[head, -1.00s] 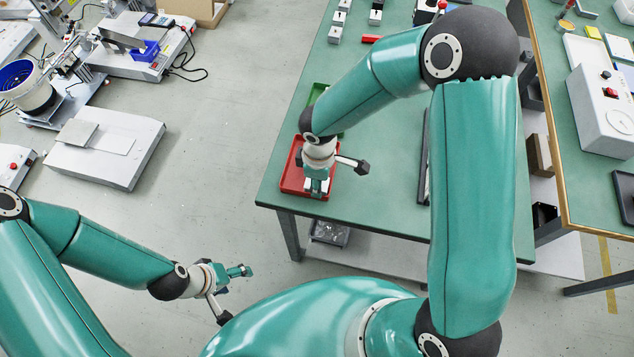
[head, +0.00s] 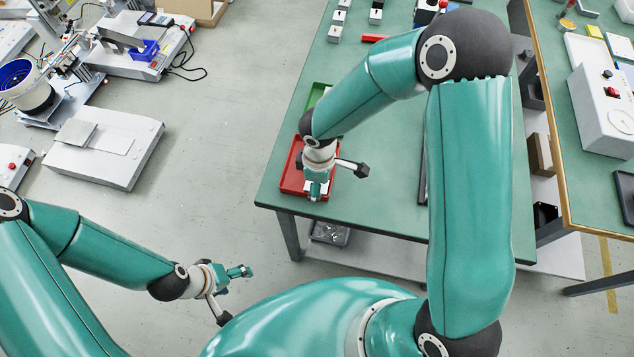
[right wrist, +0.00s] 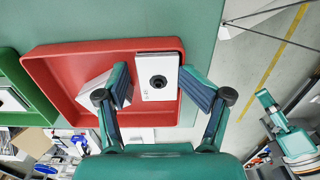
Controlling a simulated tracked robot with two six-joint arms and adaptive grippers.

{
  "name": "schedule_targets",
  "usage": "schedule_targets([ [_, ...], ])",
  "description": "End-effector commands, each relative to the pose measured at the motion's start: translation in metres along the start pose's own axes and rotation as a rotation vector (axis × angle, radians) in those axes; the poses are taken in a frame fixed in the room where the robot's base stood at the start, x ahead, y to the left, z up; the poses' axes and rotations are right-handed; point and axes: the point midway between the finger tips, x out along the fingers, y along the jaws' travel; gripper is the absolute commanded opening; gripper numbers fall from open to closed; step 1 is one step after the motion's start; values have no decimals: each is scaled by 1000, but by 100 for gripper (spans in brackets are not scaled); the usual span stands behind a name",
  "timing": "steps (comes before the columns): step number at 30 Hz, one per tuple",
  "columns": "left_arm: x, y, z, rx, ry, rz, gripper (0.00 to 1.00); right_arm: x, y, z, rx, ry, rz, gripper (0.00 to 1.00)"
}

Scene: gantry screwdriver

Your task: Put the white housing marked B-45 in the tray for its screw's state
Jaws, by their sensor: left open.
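In the right wrist view a white housing (right wrist: 157,78) with a dark round hole lies between the fingers of my right gripper (right wrist: 155,72), over the right end of the red tray (right wrist: 60,57). A second pale housing (right wrist: 97,92) lies in the tray, partly behind the left finger. In the head view my right gripper (head: 315,190) is low over the red tray (head: 292,176). My left gripper (head: 236,288) is open, empty, off the table.
A green tray (head: 317,93) sits behind the red one; it also shows in the wrist view (right wrist: 20,85). Several small housings (head: 340,17) and a red block (head: 374,38) stand at the back of the table (head: 385,150). The table's middle is mostly clear.

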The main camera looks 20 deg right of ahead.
Motion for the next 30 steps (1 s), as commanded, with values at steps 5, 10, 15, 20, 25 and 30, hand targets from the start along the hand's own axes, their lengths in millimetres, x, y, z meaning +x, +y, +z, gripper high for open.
schedule_targets([
  [5, 0, 0, 0, 0, 0, 0, 70, 0, 0, -1, 0, 2, 1, 66],
  [10, -2, 1, 0, 0, 0, 0, 70, -3, 0, -1, 0, 2, 1, 66],
  [15, -2, 1, 0, 0, 0, 0, 70, -18, 1, -1, 1, 4, 5, 66],
  [20, -3, 1, 0, 0, 0, 0, 70, -48, 1, -2, 0, 5, 7, 66],
  [25, -2, 1, 0, 0, 0, 0, 70, -82, 1, -2, 0, 5, 5, 66],
  [30, -1, 0, 0, 0, 0, 0, 70, -108, 0, -1, 0, 4, 4, 66],
])
